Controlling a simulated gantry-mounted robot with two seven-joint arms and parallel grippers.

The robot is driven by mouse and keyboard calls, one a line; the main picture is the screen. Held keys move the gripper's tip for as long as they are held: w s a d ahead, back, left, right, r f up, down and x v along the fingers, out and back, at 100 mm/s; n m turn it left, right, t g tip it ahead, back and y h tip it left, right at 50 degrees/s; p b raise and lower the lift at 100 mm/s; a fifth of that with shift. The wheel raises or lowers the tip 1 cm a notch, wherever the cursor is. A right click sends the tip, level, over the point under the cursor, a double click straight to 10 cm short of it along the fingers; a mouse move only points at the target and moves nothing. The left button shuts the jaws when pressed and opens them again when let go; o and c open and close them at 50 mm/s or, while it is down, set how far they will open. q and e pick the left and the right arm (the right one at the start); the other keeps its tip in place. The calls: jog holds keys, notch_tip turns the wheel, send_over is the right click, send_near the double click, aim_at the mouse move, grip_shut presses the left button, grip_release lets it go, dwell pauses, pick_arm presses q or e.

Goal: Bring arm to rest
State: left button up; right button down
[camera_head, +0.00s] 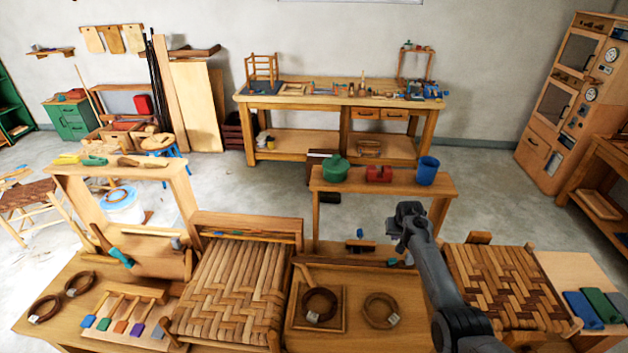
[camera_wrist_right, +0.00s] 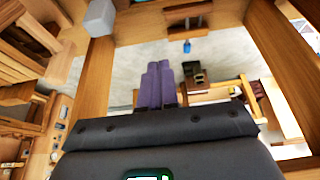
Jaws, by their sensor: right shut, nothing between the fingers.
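My right arm comes in from the bottom right of the head view. My right gripper (camera_head: 407,212) is above the back of the workbench, between the wooden tray with coils and the low shelf behind. In the right wrist view its purple-grey fingers (camera_wrist_right: 160,84) are together with nothing between them. My left arm and gripper do not show in the head view.
A woven seat (camera_head: 232,290) is left of the arm, and a second, patterned woven seat (camera_head: 505,285) is to its right. Bark coils (camera_head: 381,310) lie in front. A small shelf (camera_head: 382,188) behind carries a green pot, a red block and a blue cup (camera_head: 427,171).

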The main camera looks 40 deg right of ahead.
jog(key=s+a+r+n+p, duration=0.1)
jog(key=s+a+n+p, duration=0.3)
jog(key=a, duration=0.6)
jog(key=s+a+r+n+p, duration=0.1)
jog(key=s+a, duration=0.5)
jog(key=a, duration=0.4)
jog(key=s+a+r+n+p, duration=0.1)
jog(key=s+a+n+p, duration=0.15)
jog(key=s+a, duration=0.45)
jog(key=s+a+r+n+y+p, duration=0.1)
jog(key=s+a+r, duration=0.4)
jog(key=a, duration=0.4)
jog(key=s+a+r+n+y+p, duration=0.1)
jog(key=s+a+r, duration=0.3)
jog(key=s+a, duration=0.4)
jog(key=shift+a+r+n+y, duration=0.4)
jog(key=shift+a+n+y, duration=0.05)
jog(key=shift+a+y, duration=0.2)
